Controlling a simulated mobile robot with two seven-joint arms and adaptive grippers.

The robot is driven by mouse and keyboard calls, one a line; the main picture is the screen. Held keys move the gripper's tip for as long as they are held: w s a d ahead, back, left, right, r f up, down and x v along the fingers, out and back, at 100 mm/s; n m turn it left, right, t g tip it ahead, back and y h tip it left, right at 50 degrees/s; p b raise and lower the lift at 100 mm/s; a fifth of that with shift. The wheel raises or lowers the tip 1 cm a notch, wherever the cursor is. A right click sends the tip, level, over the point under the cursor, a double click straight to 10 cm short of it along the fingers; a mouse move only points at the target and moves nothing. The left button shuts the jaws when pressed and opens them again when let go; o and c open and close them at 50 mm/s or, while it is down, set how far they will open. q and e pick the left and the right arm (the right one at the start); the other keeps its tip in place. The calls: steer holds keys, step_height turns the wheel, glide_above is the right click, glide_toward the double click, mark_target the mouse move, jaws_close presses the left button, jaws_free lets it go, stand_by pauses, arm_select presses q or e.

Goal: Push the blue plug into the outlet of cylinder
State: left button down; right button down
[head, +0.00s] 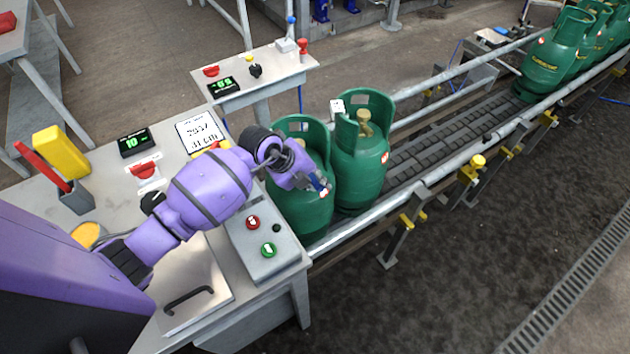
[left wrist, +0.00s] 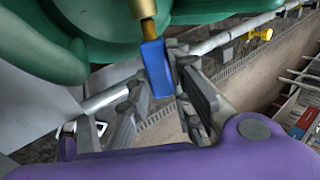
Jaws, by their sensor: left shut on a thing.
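My left gripper (head: 318,183) is at the upper side of the nearest green cylinder (head: 300,213), on the conveyor. In the left wrist view it is shut on the blue plug (left wrist: 157,68). The plug's orange-brown tip (left wrist: 149,28) points at the brass valve (left wrist: 143,8) and seems to meet or overlap it. I cannot tell how far it is inside the outlet. The head view shows only a small bit of blue at the fingertips, and my arm hides the nearest cylinder's valve. My right gripper is not in view.
A second green cylinder (head: 358,172) stands close beside the nearest one; several more stand far along the conveyor (head: 440,152). A table with a control box (head: 262,246), red and green buttons, and displays lies under my arm. A metal rail (head: 400,200) edges the conveyor.

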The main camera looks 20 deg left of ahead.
arm_select(q)
steer(key=shift+w+a, duration=0.7)
steer(key=shift+a, duration=0.1)
steer(key=c, duration=1.5)
jaws_free()
steer(key=shift+r, duration=0.1)
steer(key=v, duration=0.7)
steer(key=shift+s+a+r, duration=0.1)
steer(key=shift+r, duration=0.05)
